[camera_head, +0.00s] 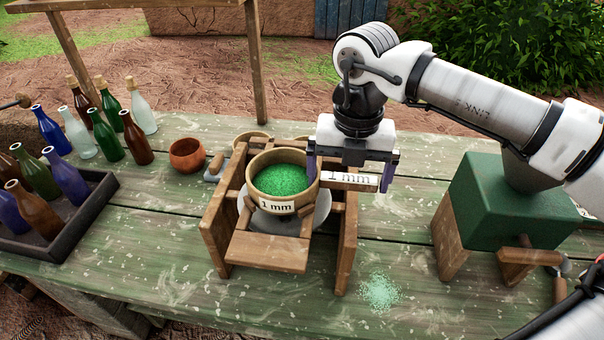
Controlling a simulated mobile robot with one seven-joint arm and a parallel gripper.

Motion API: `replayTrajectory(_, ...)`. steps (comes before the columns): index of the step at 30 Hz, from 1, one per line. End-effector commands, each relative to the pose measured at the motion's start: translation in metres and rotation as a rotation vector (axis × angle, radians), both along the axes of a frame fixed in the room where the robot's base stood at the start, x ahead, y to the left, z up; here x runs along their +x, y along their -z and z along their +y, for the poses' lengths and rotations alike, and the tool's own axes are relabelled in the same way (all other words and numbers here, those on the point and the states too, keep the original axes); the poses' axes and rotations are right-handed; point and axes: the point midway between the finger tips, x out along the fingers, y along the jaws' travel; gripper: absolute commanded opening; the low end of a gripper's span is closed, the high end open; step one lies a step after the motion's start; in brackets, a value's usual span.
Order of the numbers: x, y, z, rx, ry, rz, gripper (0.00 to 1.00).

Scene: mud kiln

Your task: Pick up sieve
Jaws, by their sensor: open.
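The sieve is a round, light wooden ring (266,199) with a "1 mm" label on its front. It holds bright green granules (281,180) and rests in a wooden stand (270,251). A grey round dish (318,211) shows partly beneath it. My gripper (350,176) is open above the right side of the stand, with its fingers pointing down. Its left finger is close by or over the sieve's right rim; I cannot tell if they touch. A pale strip (338,179) marked "1 mm" shows between the fingers; what it belongs to is unclear.
A dark tray (97,205) with bottles and several standing bottles (136,137) are at left. A brown bowl (187,155) is behind the stand's left. A green box-like device (500,197) stands at right. Pale green powder (381,292) lies on the table's (165,273) front, which is mostly clear.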

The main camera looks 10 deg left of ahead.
Motion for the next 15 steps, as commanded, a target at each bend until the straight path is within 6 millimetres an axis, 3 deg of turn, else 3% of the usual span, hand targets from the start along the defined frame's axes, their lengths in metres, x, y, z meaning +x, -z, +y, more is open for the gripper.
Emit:
replayTrajectory(10,-0.0001,0.0092,0.0002,0.0,0.0,0.0,0.99)
replayTrajectory(15,-0.0001,0.009,0.0002,0.0,0.0,0.0,0.76)
